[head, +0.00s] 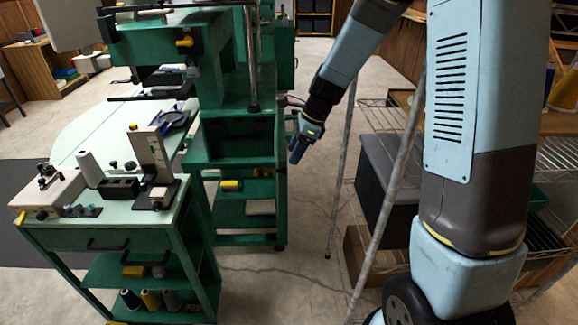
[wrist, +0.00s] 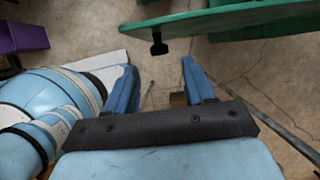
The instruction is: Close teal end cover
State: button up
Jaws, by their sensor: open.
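In the wrist view a teal-green panel (wrist: 235,20) crosses the top right, seen nearly edge-on. A black knob (wrist: 158,44) hangs below its left part. This may be the teal end cover; its hinge is not clear. In the head view the teal-green machine (head: 240,150) stands in the centre, with a dark open recess in its front; I cannot clearly tell the cover apart there. My gripper (head: 298,148) is just right of the machine, pointing down. In the wrist view my gripper (wrist: 158,75) has its blue fingers apart, with nothing between them, below the knob.
A teal workbench (head: 120,215) with a sewing device and spools stands at left. A wire rack (head: 385,120) with a dark box (head: 385,185) stands at right.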

jog(key=x, duration=0.6)
jog(key=shift+a, duration=0.1)
grip_shut()
dwell(0.4)
dwell(0.4)
